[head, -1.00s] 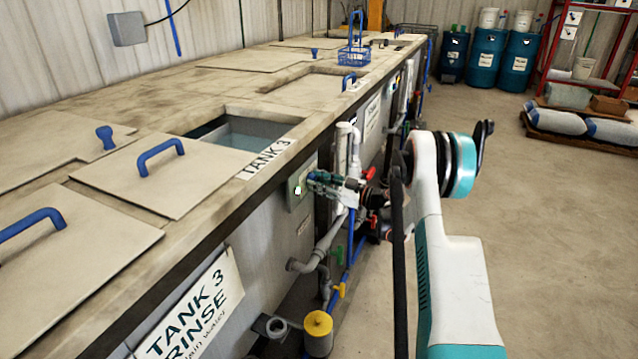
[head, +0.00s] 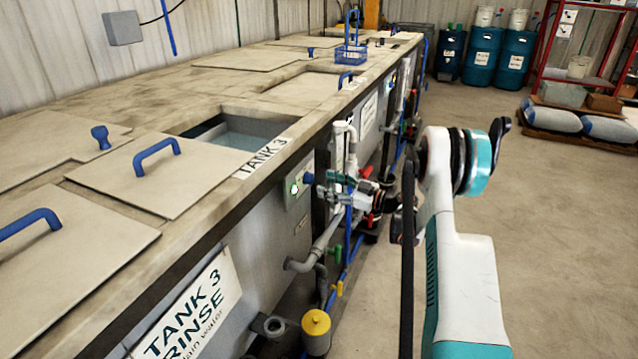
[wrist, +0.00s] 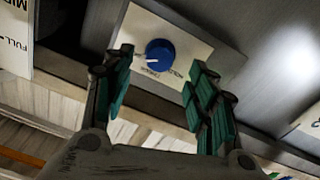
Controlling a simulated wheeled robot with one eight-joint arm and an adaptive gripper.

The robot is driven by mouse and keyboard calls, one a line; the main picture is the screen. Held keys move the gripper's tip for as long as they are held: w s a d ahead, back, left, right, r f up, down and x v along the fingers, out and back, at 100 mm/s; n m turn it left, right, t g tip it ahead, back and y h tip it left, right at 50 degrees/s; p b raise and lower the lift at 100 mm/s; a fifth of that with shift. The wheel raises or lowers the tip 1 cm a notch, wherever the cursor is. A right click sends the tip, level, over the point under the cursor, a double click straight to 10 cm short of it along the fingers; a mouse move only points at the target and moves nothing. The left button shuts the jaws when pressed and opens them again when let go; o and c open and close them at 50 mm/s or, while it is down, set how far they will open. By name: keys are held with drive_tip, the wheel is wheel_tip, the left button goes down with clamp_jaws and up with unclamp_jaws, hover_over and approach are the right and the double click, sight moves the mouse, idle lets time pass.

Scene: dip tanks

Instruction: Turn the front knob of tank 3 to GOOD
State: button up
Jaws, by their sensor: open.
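The front knob of tank 3 is a round blue knob (wrist: 161,55) on a cream plate (wrist: 205,50) in the wrist view. Its white mark points to the left in that picture; the small lettering around it is too small to read surely. In the head view the blue knob (head: 308,178) sticks out from the panel (head: 297,197) below the TANK 3 label (head: 263,158). My gripper (wrist: 158,68) is open, with one green-padded finger on each side of the knob's line and a gap around it. In the head view my gripper (head: 335,182) is just right of the knob, apart from it.
Grey and white pipes (head: 318,250) with coloured valves run along the tank front, close below and beside my gripper. A yellow-capped canister (head: 316,325) stands low there. The tank's top edge overhangs the panel. The floor (head: 560,240) to the right is clear.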

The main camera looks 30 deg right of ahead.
drive_tip(key=v, duration=0.6)
drive_tip(key=shift+s+d, duration=0.2)
drive_tip(key=shift+s, duration=0.15)
drive_tip(key=shift+f, duration=0.1)
